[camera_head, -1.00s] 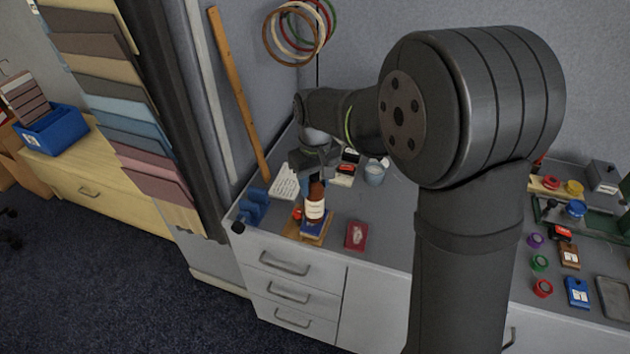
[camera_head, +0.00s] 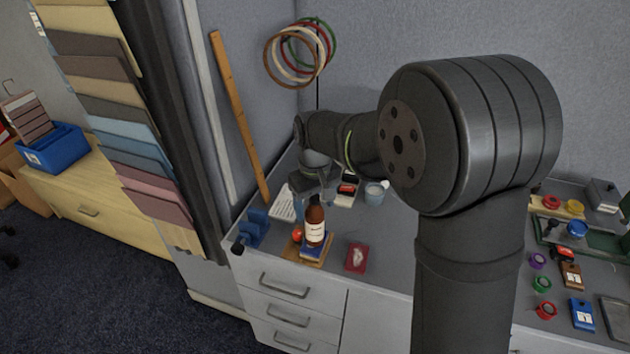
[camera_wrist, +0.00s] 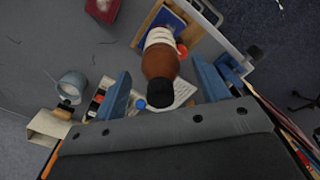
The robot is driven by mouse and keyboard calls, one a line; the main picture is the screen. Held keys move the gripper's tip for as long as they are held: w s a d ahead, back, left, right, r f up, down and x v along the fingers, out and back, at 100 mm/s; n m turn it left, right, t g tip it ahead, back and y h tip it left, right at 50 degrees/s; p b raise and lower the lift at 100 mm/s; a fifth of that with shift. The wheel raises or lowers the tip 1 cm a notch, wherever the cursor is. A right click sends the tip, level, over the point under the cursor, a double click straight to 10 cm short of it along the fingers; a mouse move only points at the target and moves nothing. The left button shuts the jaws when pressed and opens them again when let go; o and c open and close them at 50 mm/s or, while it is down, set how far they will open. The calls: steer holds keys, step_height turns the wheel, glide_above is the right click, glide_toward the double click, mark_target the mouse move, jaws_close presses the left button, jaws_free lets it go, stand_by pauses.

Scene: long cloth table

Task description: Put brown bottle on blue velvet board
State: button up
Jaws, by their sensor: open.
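The brown bottle (camera_head: 315,222), with a white label and black cap, stands upright on the blue velvet board (camera_head: 312,252) near the table's front left edge. The board lies on a tan wooden base, and its blue surface (camera_wrist: 172,20) also shows beside the bottle (camera_wrist: 159,62) in the wrist view. My gripper (camera_head: 312,192) is just behind and above the bottle, with the bottle's cap end towards it. In the wrist view my gripper's two blue fingers (camera_wrist: 164,88) are spread apart, with clear gaps on both sides of the bottle.
A red box (camera_head: 357,257) lies right of the board. A blue stand (camera_head: 252,228) is at the left edge, and a red round item (camera_head: 297,234) sits close to the bottle. A grey-blue mug (camera_head: 375,194) and a paper sheet (camera_head: 284,204) are behind. Grey tabletop is clear right of the red box.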

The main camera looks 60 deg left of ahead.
step_height(320, 180, up, 17)
stand_by(0.4)
steer(key=shift+f, duration=0.15)
step_height(320, 180, down, 17)
steer(key=shift+f, duration=0.2)
steer(key=shift+r, duration=0.1)
stand_by(0.5)
